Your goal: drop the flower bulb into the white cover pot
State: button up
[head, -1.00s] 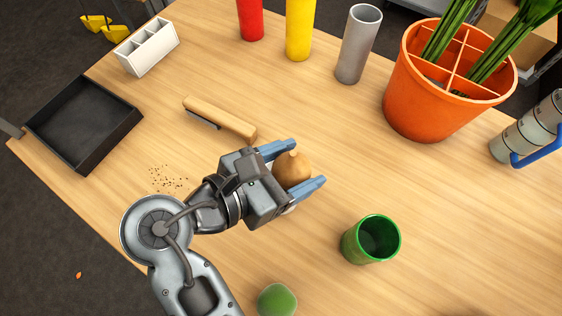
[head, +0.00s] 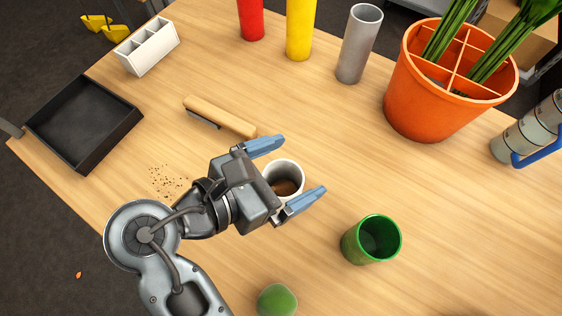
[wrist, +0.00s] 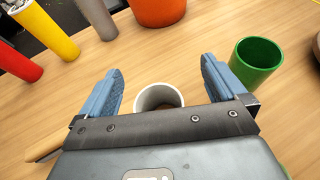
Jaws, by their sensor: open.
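The white cover pot (head: 285,178) stands upright on the table in the head view, partly behind my gripper. The brown bulb (head: 286,187) shows inside it, below the rim. My gripper (head: 285,172) is open and empty, with its blue fingers apart on either side above the pot. In the wrist view the pot (wrist: 158,96) shows between the open fingers (wrist: 160,88), its lower part hidden by the gripper body.
A green pot (head: 371,239) stands to the right and a green rounded object (head: 277,300) near the front. A wooden-handled brush (head: 222,118) lies behind my gripper. The orange divided bucket (head: 440,110), grey cylinder (head: 358,45) and black tray (head: 84,125) stand farther out.

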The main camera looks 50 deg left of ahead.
jog(key=v, duration=0.6)
jog(key=shift+s, duration=0.2)
jog(key=shift+a, duration=0.1)
